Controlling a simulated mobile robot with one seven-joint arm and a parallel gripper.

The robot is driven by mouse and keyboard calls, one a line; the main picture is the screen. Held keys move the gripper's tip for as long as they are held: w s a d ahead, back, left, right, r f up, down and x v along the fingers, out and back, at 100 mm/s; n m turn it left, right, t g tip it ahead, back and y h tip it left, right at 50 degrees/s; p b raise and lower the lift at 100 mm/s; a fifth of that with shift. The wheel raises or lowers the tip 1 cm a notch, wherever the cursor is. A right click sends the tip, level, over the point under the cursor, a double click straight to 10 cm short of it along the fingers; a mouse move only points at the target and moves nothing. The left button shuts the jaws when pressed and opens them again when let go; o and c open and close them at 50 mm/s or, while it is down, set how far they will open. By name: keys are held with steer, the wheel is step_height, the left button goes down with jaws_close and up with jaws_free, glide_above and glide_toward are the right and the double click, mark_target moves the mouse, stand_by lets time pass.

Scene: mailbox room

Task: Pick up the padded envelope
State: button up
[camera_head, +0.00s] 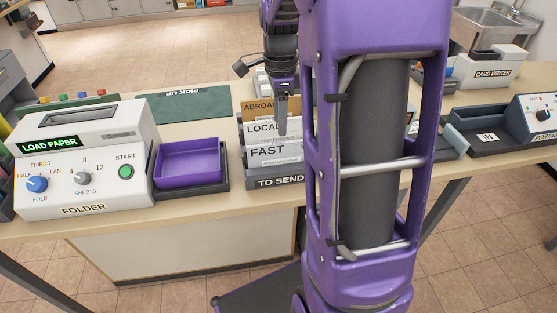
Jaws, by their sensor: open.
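I cannot make out a padded envelope in this view. My gripper (283,120) hangs pointing down over the grey TO SEND rack (265,182), in front of its upright cards. It is open, seen nearly edge-on, and nothing shows between its fingers. The rack's cards read ABROAD (258,107), LOCAL (263,128) and FAST (266,152); the ABROAD one is tan, the others white. My purple arm covers the table just right of the rack, so things there are hidden.
On the left stands a white folder machine (88,165), with a purple tray (188,162) beside it. A green PICK UP mat (185,105) lies behind. A card writer (490,70) and a dark machine (500,125) stand on the right. The mat is clear.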

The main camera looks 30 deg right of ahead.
mark_target(279, 143)
steer(key=shift+a+f+b, duration=0.2)
steer(key=shift+f+b, duration=0.15)
steer(key=shift+f, duration=2.7)
steer(key=shift+c, duration=0.3)
jaws_close()
